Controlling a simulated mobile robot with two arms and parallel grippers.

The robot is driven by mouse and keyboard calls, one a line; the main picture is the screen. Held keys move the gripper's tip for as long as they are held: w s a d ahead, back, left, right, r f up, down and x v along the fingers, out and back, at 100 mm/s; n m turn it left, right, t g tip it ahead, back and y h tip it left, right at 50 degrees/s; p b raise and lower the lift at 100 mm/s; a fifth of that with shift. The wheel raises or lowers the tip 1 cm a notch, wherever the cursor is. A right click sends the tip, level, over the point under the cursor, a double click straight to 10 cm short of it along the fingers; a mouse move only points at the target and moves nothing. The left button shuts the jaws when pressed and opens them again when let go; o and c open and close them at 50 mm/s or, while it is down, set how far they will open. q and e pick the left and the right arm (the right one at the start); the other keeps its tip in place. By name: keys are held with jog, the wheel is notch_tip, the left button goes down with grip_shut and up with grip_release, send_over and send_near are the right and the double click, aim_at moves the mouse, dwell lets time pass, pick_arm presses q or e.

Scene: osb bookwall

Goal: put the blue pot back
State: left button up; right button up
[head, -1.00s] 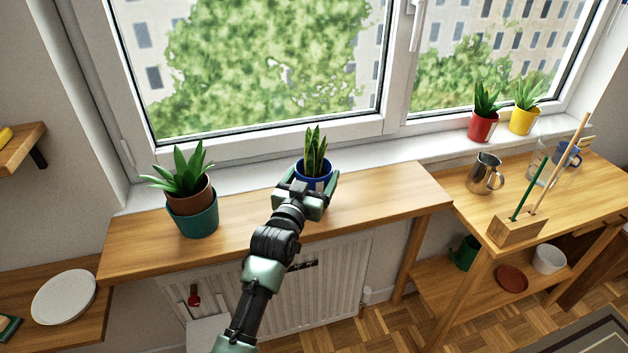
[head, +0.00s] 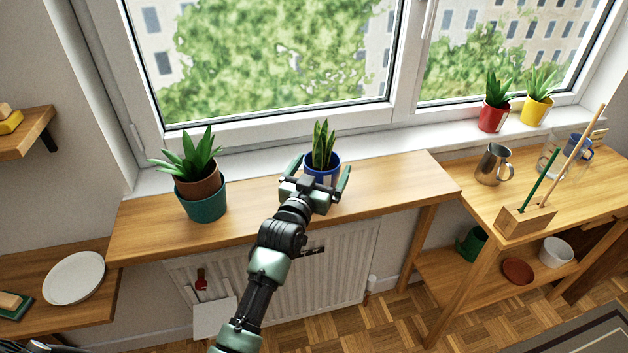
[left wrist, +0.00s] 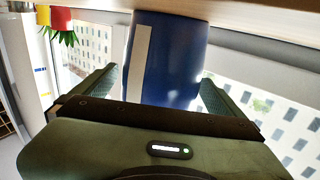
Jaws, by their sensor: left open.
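The blue pot (head: 321,172) stands upright with a spiky green plant in it, where the wooden shelf top (head: 400,182) meets the white window sill (head: 255,162). Its base is partly hidden in the head view. My left gripper (head: 319,177) is open, with one finger on each side of the pot. In the left wrist view, which is upside down, the blue pot (left wrist: 166,60) with a pale stripe shows between the open fingers of my left gripper (left wrist: 158,92).
A teal pot (head: 205,202) with a plant stands left on the shelf. Red (head: 493,117) and yellow (head: 535,112) pots stand on the sill at right. A metal jug (head: 491,165) and a wooden stick holder (head: 525,218) stand on the right table. The shelf right of my gripper is clear.

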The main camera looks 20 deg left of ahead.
pick_arm(q)
jog(key=s, duration=1)
jog(key=shift+a+f+b, duration=0.1)
jog(key=shift+a+b, duration=0.05)
jog(key=shift+b, duration=0.2)
jog(key=shift+s, duration=0.8)
